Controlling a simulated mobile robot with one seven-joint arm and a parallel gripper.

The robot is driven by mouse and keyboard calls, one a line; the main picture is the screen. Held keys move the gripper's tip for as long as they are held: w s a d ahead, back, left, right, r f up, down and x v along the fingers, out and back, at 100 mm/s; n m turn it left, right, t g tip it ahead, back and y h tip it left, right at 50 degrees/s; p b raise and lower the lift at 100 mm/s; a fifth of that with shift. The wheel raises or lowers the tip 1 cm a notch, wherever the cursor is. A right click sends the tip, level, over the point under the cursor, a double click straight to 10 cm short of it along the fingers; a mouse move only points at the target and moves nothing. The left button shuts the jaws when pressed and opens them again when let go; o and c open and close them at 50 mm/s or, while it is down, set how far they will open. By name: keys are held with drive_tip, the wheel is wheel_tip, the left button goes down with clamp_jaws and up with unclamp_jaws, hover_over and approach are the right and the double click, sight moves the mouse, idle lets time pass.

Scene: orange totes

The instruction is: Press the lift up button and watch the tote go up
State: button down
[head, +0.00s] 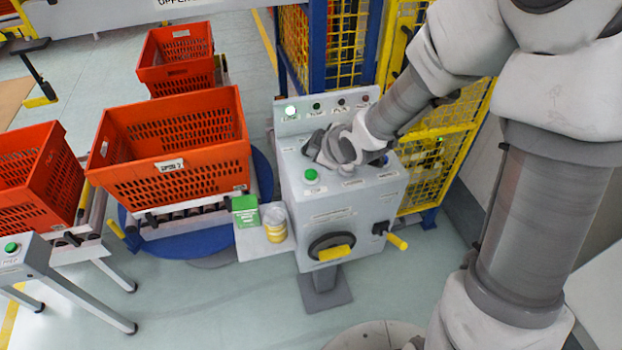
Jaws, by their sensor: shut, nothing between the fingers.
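My gripper (338,147) is shut and empty, over the top of the grey control box (330,208), reaching in from the right. I cannot tell whether it touches the panel. A green button (311,175) shows at the left of the panel top, and a blue button (384,160) shows partly at the right beside my wrist. The gripper hides the middle of the panel. The labels are too small to read. An orange tote (170,150) stands level on a roller section over a blue round base (205,235), left of the box.
More orange totes stand behind (177,58) and at the left (38,170). A small shelf (265,246) holds a green box and a yellow-white jar. A handwheel (332,248) and yellow-handled crank (396,241) stick out in front. Yellow mesh fencing (440,165) stands behind my arm.

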sight(314, 176)
drive_tip(key=shift+f+b, duration=1.65)
drive_tip(key=shift+f, duration=0.6)
drive_tip(key=shift+f+b, duration=0.45)
